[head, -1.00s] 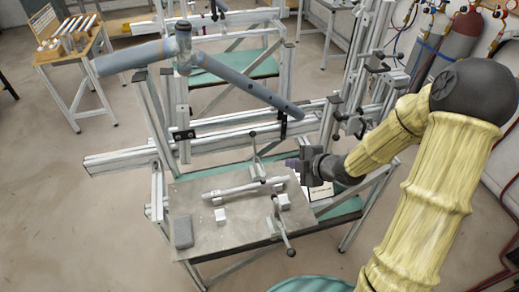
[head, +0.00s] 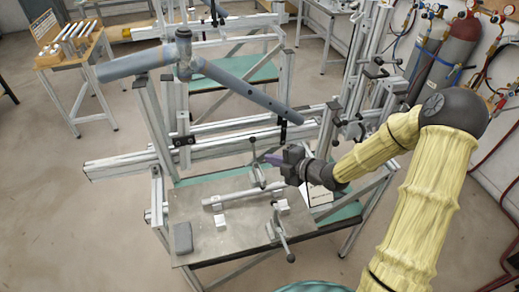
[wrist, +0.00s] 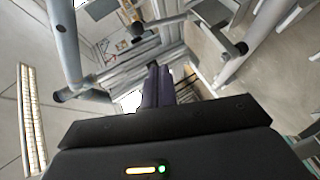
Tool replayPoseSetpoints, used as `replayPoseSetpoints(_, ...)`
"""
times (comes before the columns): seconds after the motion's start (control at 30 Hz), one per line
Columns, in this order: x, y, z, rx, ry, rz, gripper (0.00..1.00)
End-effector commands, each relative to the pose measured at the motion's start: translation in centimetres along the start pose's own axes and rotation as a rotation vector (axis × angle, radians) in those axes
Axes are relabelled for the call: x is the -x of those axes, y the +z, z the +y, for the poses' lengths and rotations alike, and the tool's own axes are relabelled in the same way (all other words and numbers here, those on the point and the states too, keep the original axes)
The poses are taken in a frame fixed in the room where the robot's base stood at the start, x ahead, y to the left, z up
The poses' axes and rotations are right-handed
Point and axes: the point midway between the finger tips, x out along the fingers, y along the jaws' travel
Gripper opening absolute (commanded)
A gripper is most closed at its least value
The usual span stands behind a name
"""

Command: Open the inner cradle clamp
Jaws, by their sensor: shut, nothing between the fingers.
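A cradle clamp (head: 258,173) with an upright lever stands at the back edge of the flat metal plate (head: 185,208), behind the right end of a short tube (head: 232,198). I take it for the inner one. A second clamp (head: 280,225) stands at the plate's front right, its lever reaching toward the front. My gripper (head: 268,159) is shut and empty, its fingers pointing left just beside the upright lever. I cannot tell whether they touch it. The wrist view shows the two purple fingers (wrist: 158,86) together, with nothing between them.
A blue-grey frame tube (head: 240,85) crosses above, held by metal posts. A small white block (head: 220,221) and a grey block (head: 183,238) lie on the plate. Gas cylinders (head: 455,50) stand at the back right. Open floor lies to the left.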

Motion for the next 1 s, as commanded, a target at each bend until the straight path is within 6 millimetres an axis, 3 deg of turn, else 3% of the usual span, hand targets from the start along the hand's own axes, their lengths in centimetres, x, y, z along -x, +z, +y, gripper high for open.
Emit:
replayPoseSetpoints(0.33, -5.8, 0.1, 0.2, -0.004, -0.001, 0.0, 0.0)
replayPoseSetpoints(0.63, -7.8, 2.4, 0.2, -0.002, 0.0, -0.001, 0.0)
replayPoseSetpoints(1.0, -8.2, 2.9, 0.0, -0.001, -0.001, -0.001, 0.0)
